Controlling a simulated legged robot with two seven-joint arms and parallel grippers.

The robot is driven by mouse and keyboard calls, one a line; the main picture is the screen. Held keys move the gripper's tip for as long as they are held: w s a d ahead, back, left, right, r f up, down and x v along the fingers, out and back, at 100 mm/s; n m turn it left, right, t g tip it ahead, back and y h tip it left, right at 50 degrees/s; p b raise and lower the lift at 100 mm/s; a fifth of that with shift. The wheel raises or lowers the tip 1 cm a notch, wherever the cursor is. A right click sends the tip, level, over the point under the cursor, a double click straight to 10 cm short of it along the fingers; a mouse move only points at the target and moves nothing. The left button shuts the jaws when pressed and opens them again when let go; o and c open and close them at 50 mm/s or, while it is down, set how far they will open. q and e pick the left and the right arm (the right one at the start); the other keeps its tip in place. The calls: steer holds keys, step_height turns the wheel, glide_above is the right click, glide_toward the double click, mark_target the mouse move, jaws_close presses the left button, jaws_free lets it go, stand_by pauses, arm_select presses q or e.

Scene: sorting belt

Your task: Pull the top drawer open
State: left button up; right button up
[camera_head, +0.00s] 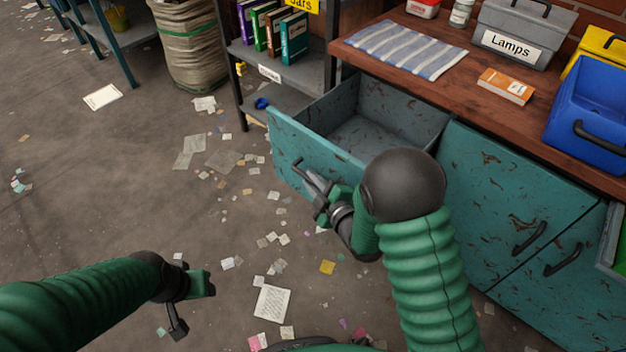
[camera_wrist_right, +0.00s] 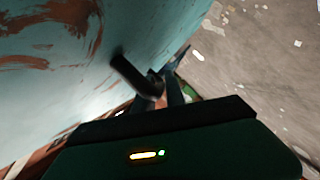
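The top drawer (camera_head: 315,150) of the teal, rust-marked cabinet is pulled well out, and its grey inside looks empty. Its dark bar handle (camera_head: 298,164) is on the front face; the handle (camera_wrist_right: 130,74) also shows close up in the right wrist view. My right gripper (camera_head: 315,184) is at the handle, with its fingers (camera_wrist_right: 163,90) closed around the bar; the exact contact is partly hidden. My left gripper (camera_head: 192,304) hangs empty over the floor at lower left, with its fingers apart.
The wooden worktop (camera_head: 440,95) above holds a striped cloth (camera_head: 397,48), an orange box (camera_head: 506,86), a grey Lamps box (camera_head: 517,35) and a blue bin (camera_head: 590,115). A shelf (camera_head: 290,75) stands behind the drawer. The floor in front has only scattered paper.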

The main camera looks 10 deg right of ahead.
steer(key=o, duration=0.3)
steer(key=shift+o, duration=0.2)
steer(key=shift+s+d+r, duration=0.1)
steer(key=shift+s, duration=0.15)
steer(key=p+v, duration=1.3)
steer(key=v, duration=0.3)
steer(key=shift+s, duration=0.15)
